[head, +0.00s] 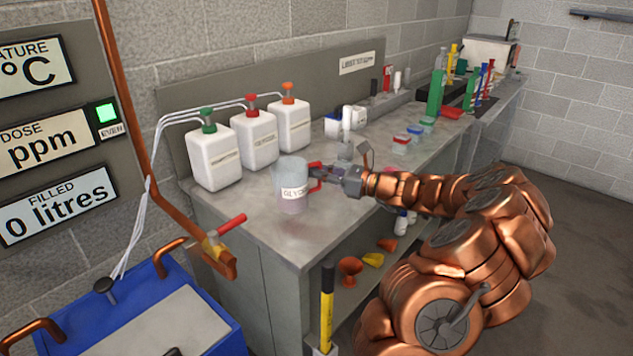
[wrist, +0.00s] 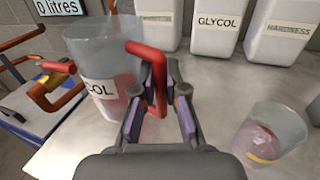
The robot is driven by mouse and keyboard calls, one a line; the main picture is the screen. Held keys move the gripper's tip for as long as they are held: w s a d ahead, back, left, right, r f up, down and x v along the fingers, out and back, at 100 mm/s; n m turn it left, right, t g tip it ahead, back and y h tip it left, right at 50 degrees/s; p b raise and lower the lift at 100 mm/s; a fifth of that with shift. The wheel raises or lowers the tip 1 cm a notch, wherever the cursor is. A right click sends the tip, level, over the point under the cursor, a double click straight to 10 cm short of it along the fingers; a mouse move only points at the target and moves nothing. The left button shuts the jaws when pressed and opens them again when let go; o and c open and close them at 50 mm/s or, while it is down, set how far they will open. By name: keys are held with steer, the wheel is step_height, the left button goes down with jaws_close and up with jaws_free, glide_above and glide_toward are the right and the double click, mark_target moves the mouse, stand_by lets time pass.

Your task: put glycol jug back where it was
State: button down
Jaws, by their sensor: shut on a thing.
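The glycol jug (head: 294,173) is a clear jug with a white label and a red handle, with some pinkish liquid low inside. It is upright over the front part of the grey bench, in front of the white dosing containers. I cannot tell whether its base touches the bench. My gripper (head: 320,178) is shut on its red handle from the right. In the wrist view the jug (wrist: 101,60) is at the left, and the handle (wrist: 152,75) sits between the fingers of my gripper (wrist: 157,100).
White containers with green (head: 214,155), red (head: 255,138) and orange (head: 288,122) caps stand behind the jug; the wrist view shows GLYCOL on the middle one (wrist: 215,28). A clear cup (wrist: 270,138) stands to the right. A red-handled valve (head: 225,232) is left. Bench's front left is bare.

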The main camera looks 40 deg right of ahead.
steer(key=shift+w+a+f, duration=0.1)
steer(key=shift+w+f, duration=0.2)
steer(key=shift+f, duration=0.6)
steer(key=shift+w+f, duration=0.3)
steer(key=shift+f, duration=0.6)
steer(key=shift+f, duration=0.1)
steer(key=c, duration=1.2)
jaws_free()
